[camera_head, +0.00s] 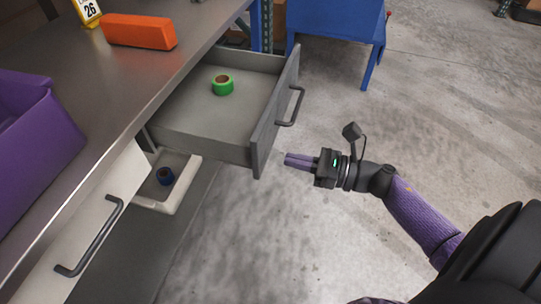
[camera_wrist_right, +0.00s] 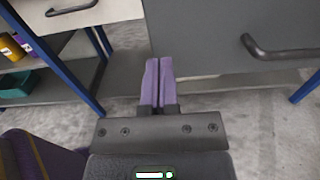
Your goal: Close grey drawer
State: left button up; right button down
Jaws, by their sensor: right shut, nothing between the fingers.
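The grey drawer (camera_head: 196,122) stands pulled open from under the workbench, with a roll of green tape (camera_head: 222,85) inside. Its front panel carries a dark bar handle (camera_head: 294,107). My right gripper (camera_head: 287,160) is shut and empty, just right of the drawer front's near end, below the handle in the head view. In the right wrist view the purple fingers (camera_wrist_right: 158,82) point at the grey front (camera_wrist_right: 205,45), with the handle (camera_wrist_right: 280,50) to their right. I cannot tell whether they touch the panel. My left gripper is not in view.
A closed white drawer front (camera_head: 98,205) sits nearer. On the bench (camera_head: 120,90) are a purple bin (camera_head: 45,150) and an orange block (camera_head: 139,32).

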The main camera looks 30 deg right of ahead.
aim_at(260, 153)
jog(key=x, duration=0.4)
jog(key=shift+b, duration=0.4)
jog(key=shift+w+a, duration=0.3)
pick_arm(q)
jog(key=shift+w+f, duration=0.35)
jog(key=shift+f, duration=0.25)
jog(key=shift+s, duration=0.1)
